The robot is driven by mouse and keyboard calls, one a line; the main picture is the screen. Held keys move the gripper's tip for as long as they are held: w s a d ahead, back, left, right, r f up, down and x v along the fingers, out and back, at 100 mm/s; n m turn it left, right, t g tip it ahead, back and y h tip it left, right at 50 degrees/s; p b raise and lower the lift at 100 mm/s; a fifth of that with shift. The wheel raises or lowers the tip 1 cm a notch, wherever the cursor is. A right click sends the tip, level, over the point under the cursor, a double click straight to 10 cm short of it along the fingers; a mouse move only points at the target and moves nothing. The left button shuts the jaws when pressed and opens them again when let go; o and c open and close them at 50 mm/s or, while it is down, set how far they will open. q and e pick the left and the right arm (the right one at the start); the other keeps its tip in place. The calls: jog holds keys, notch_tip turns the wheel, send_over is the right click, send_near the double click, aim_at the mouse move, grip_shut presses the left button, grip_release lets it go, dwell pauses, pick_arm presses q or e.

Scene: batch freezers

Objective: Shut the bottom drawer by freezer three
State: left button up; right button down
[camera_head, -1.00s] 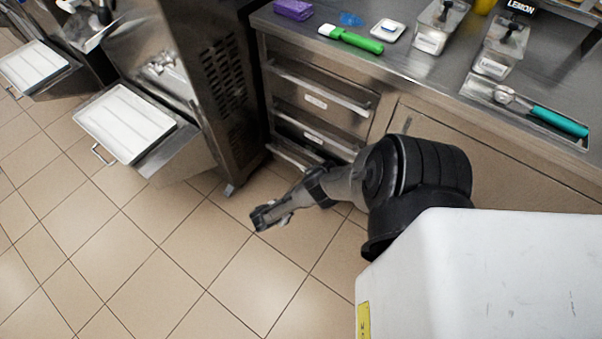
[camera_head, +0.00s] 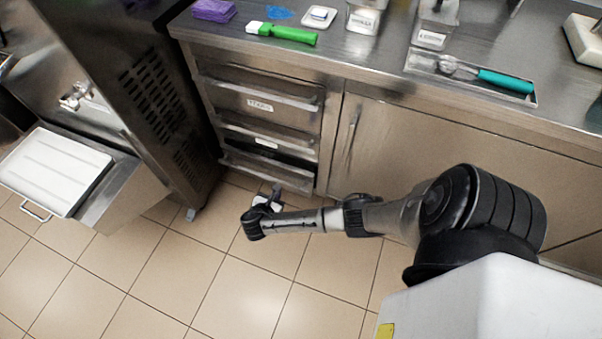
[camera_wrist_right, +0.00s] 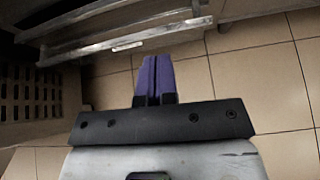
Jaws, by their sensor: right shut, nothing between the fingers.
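The bottom drawer (camera_head: 268,174) is the lowest of three steel drawers under the counter, beside the vented side of a freezer (camera_head: 160,100). It stands out a little, with a dark gap showing above its front. My right gripper (camera_head: 276,189) is low over the floor, just in front of this drawer. In the right wrist view its purple fingers (camera_wrist_right: 155,76) are together and empty, pointing at steel drawer edges (camera_wrist_right: 120,43). I cannot tell whether they touch the drawer. My left gripper is out of view.
The top drawer (camera_head: 262,88) and middle drawer (camera_head: 265,130) look closed. A steel cupboard door (camera_head: 440,155) is to the right. A freezer shelf with a white tray (camera_head: 50,170) juts out at left. The tiled floor (camera_head: 230,290) in front is clear.

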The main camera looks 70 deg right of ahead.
jog(key=b, duration=0.7)
send_near(292, 171)
jog(key=shift+n, duration=0.4)
jog(key=f, duration=0.1)
jog(key=d+f, duration=0.1)
jog(key=f, duration=0.1)
jog(key=d+f, duration=0.1)
jog(key=shift+d+f, duration=0.15)
jog(key=d+b, duration=0.1)
jog(key=d, duration=0.1)
jog(key=shift+d, duration=0.4)
jog(key=shift+d+r+b, duration=0.25)
jog(key=shift+d+b, duration=0.2)
jog(key=shift+d, duration=0.05)
